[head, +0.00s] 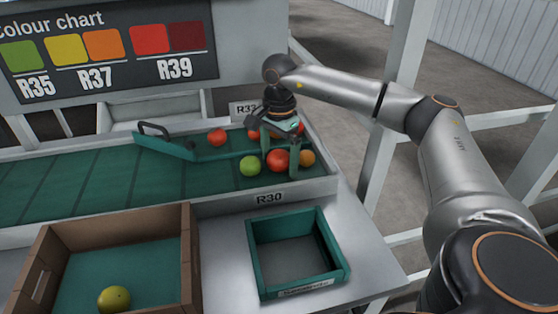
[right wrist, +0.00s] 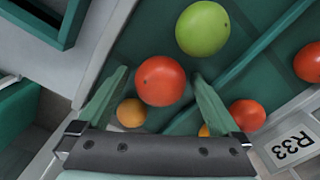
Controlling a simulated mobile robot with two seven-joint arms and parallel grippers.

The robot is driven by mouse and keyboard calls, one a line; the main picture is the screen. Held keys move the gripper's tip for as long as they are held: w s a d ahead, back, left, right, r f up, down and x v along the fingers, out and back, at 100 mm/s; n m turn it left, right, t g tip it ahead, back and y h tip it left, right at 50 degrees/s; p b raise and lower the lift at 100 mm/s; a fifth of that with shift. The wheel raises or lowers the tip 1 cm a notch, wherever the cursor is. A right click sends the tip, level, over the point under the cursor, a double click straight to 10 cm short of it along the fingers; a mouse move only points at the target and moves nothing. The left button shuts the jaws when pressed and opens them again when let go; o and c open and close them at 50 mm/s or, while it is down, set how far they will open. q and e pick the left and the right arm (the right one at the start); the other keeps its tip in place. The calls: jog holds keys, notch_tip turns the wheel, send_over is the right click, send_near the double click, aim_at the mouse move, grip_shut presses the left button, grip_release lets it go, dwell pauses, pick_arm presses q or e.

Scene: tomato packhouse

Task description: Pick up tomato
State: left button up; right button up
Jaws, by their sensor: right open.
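My right gripper (head: 280,160) is open and points down over the end of the green sorting belt. A red tomato (head: 278,160) shows between its two fingers; in the right wrist view this tomato (right wrist: 161,81) lies between the fingertips, and I cannot tell if either touches it. A green tomato (head: 250,166) lies to its left and an orange one (head: 307,157) to its right. Another red tomato (head: 217,137) lies farther back, beyond the green divider bar. More red tomatoes (head: 253,134) are partly hidden behind the gripper. My left gripper is not in view.
A brown box (head: 190,255) at the front left holds one yellow-green tomato (head: 114,299). An empty teal crate (head: 340,268) stands on the grey counter. The green divider bar (head: 168,147) crosses the belt. A colour chart (head: 110,45) hangs behind.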

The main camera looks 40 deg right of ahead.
jog(key=c, duration=0.9)
jog(key=shift+o, duration=0.2)
jog(key=shift+r, duration=0.15)
